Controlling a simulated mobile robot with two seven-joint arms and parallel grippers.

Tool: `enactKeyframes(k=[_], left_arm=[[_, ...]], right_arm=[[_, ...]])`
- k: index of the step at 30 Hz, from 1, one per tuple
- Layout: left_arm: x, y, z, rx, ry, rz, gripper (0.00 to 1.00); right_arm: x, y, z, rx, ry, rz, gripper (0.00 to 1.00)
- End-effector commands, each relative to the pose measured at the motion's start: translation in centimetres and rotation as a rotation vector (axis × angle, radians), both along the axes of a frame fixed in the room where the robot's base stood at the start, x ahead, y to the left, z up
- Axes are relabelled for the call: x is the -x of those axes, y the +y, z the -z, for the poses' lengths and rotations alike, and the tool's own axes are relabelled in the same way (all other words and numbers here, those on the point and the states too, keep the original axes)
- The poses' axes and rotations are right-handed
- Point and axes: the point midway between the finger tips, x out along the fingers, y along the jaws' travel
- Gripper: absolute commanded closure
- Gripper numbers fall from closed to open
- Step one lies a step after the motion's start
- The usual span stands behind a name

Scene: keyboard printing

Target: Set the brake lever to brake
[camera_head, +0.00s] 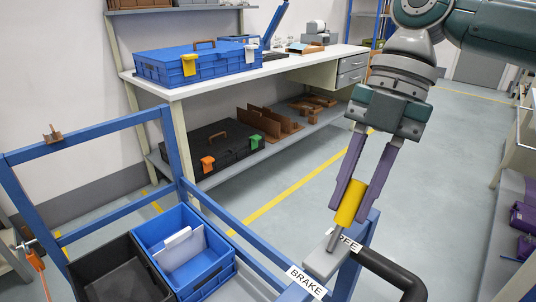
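The brake lever has a yellow grip (350,203) on a short grey shaft, which rises from a grey block (325,262) on the blue cart frame. The lever stands at the far end of the block, beside the partly hidden FREE label (348,243). The BRAKE label (306,283) is at the near end. My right gripper (349,212) points down with its purple fingers on both sides of the yellow grip, apparently touching it. My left gripper is not in view.
A black bent handle (392,272) is right of the lever. The blue cart frame (85,133) holds a blue bin (215,275) and a black bin (120,275) at the left. A workbench (190,90) with cases stands behind. The floor (440,150) at the right is clear.

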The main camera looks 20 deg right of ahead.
Motion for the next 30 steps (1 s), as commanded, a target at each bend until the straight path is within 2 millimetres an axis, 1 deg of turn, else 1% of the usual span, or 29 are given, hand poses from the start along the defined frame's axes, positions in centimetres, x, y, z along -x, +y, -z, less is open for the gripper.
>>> enactKeyframes(k=[1,6,30], left_arm=[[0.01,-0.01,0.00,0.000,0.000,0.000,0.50],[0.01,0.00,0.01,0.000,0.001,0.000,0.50],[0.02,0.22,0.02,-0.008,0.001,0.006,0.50]], right_arm=[[0.02,-0.02,-0.01,0.001,0.001,0.000,0.81],[0.02,-0.02,-0.02,0.001,0.002,-0.001,1.00],[0.05,-0.03,-0.04,0.000,0.002,-0.001,1.00]])
